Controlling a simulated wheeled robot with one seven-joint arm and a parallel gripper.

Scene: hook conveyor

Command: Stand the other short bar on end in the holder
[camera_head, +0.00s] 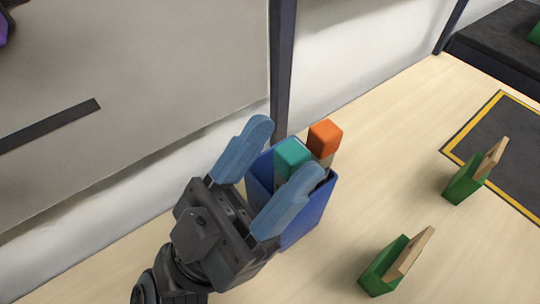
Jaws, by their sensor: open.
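A blue holder (307,226) stands on the wooden table, partly hidden by my gripper. A bar with a teal end (292,155) stands upright in it, its lower part hidden. A bar with an orange end (325,138) also stands in the holder, to the right of and behind the teal one. My gripper (281,155) is open, its two blue fingers on either side of the teal end. I cannot tell whether a finger touches the bar.
Two green blocks with tilted wooden pieces stand on the table, one at the front (382,268) and one further right (463,182). A dark mat with a yellow border (507,150) lies at the right. A dark post (281,70) rises behind the holder.

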